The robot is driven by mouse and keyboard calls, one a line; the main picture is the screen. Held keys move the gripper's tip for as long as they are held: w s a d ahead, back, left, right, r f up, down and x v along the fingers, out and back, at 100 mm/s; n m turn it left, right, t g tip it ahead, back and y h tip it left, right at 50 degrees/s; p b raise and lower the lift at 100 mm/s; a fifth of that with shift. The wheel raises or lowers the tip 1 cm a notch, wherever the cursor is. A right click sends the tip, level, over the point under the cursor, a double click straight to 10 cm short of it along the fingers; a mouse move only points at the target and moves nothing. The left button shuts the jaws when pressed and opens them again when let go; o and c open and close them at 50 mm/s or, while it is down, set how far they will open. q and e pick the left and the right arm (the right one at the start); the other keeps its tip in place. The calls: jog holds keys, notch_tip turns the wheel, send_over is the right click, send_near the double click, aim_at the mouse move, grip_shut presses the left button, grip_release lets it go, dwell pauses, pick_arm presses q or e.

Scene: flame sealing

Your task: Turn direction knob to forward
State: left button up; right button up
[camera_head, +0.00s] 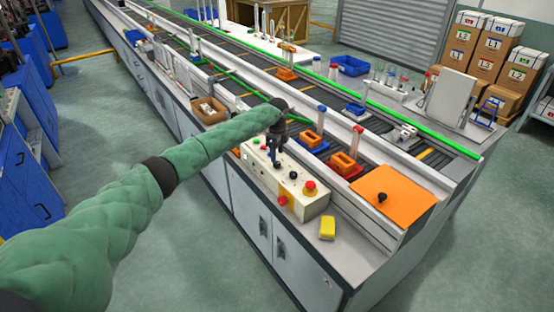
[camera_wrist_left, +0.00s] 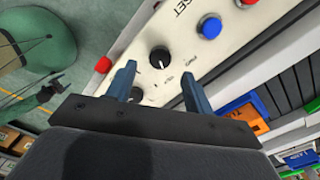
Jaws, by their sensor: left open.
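A cream control box (camera_head: 312,207) stands on the near edge of the conveyor bench. It carries black knobs and coloured buttons. My left gripper (camera_head: 275,156) points down over the box's left part, with its fingers apart. In the left wrist view, a black knob (camera_wrist_left: 160,57) with a white pointer line lies just beyond my left gripper (camera_wrist_left: 157,76), roughly in line with the gap between the fingers. The small labels are too blurred to read, so I cannot tell which is the direction knob. My right gripper is out of view.
A red mushroom button (camera_head: 310,187) and a yellow block (camera_head: 327,228) are at the box's right end. Orange blocks (camera_head: 343,163) in trays stand on the conveyor behind. An orange plate (camera_head: 395,195) lies right.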

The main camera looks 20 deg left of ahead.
aim_at(277, 163)
pick_arm(q)
notch_tip(277, 163, down, 3)
jog(key=shift+f+p, duration=0.1)
jog(key=shift+p, duration=0.5)
jog(key=shift+f, duration=0.75)
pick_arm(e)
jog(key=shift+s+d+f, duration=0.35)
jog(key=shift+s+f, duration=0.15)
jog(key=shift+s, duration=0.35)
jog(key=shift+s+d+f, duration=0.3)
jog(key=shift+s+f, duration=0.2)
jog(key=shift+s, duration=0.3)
pick_arm(q)
jog(key=shift+c, duration=0.2)
jog(key=c, duration=0.9)
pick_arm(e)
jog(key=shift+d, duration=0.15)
